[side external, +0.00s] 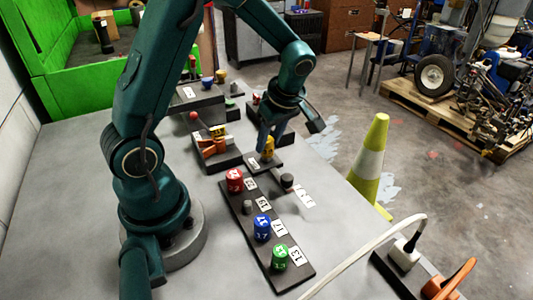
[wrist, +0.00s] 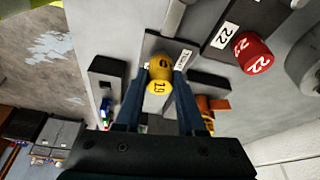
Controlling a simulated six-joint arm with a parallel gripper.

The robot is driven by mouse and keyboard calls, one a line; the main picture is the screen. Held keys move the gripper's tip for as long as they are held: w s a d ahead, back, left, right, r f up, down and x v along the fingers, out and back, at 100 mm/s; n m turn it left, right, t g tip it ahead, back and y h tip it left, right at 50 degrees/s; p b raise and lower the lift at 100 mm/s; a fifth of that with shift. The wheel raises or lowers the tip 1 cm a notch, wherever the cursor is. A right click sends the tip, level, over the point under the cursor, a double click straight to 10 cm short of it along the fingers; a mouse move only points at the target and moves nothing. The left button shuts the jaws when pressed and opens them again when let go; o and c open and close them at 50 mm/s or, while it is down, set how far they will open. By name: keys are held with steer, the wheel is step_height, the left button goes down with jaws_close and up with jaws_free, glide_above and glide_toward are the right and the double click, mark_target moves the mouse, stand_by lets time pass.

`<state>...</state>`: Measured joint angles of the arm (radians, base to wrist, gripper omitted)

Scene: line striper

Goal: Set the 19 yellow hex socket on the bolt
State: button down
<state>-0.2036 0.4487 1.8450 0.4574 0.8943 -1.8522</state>
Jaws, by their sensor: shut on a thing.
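The yellow 19 socket (side external: 268,149) is upright between the fingers of my gripper (side external: 270,133). In the wrist view the socket (wrist: 159,86) shows its number, and my gripper (wrist: 158,78) is shut on its sides. It is at a small dark block (side external: 270,164) with a white label, which also shows in the wrist view (wrist: 150,45). The bolt is hidden, and I cannot tell whether the socket is around it or above it.
A dark rail (side external: 262,258) holds a red 22 socket (side external: 235,181), a bare post (side external: 247,207), a blue 17 socket (side external: 262,228) and a green 13 socket (side external: 280,257). A black knob (side external: 287,181) stands close to the block. An orange item (side external: 213,147) lies left of it.

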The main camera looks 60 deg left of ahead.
steer(key=shift+f, duration=0.7)
stand_by(0.6)
steer(key=shift+c, duration=0.6)
jaws_free()
steer(key=shift+v, duration=3.45)
